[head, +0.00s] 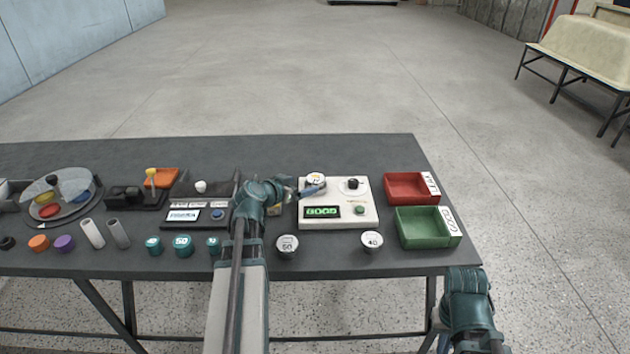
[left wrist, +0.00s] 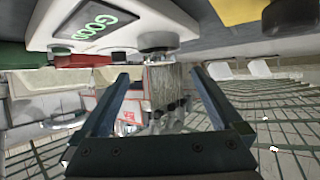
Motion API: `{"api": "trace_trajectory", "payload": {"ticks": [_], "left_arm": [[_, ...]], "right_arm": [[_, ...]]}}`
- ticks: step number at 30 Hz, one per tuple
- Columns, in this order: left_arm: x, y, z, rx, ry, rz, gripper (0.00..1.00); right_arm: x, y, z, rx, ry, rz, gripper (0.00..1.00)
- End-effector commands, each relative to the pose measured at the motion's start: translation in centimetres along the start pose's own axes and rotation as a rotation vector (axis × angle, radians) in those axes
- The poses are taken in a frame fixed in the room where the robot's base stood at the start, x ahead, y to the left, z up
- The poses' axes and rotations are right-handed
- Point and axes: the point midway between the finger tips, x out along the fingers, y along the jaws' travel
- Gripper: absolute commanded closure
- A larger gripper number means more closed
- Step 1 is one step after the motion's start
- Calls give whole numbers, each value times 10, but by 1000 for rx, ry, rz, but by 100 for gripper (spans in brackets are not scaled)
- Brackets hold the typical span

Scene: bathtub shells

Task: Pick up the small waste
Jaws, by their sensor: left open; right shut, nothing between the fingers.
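No piece of litter can be made out on the bench. Several small round labelled weights are there: a grey one marked 50 (head: 287,246), one marked 40 (head: 372,241), and a white-topped one (head: 315,180) on the white tester (head: 338,222), whose screen reads GOOD. My left gripper (head: 307,191) is at the left side of this white-topped weight. In the left wrist view the open fingers (left wrist: 162,90) have the round weight (left wrist: 157,42) just beyond and above them; contact cannot be told. My right arm is at the lower right, off the bench; its fingers do not show.
A red tray (head: 404,201) and a green tray (head: 418,245) stand at the bench's right end. Teal weights (head: 182,245), grey cylinders (head: 92,233) and a round dish (head: 62,216) lie to the left. The bench's back strip is clear.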

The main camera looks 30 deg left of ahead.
Motion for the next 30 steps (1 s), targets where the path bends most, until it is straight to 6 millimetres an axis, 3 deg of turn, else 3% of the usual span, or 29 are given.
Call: {"api": "trace_trajectory", "payload": {"ticks": [9,16,25,30], "left_arm": [[23,-1,0,0,0,1,0],[29,0,-1,0,0,1,0],[71,-1,-4,0,0,2,0],[76,0,-6,0,-1,0,0]], "right_arm": [[11,-1,0,0,0,0,100],[12,-1,-1,0,0,0,100],[27,-3,-2,0,0,0,100],[28,-3,-2,0,0,0,100]]}}
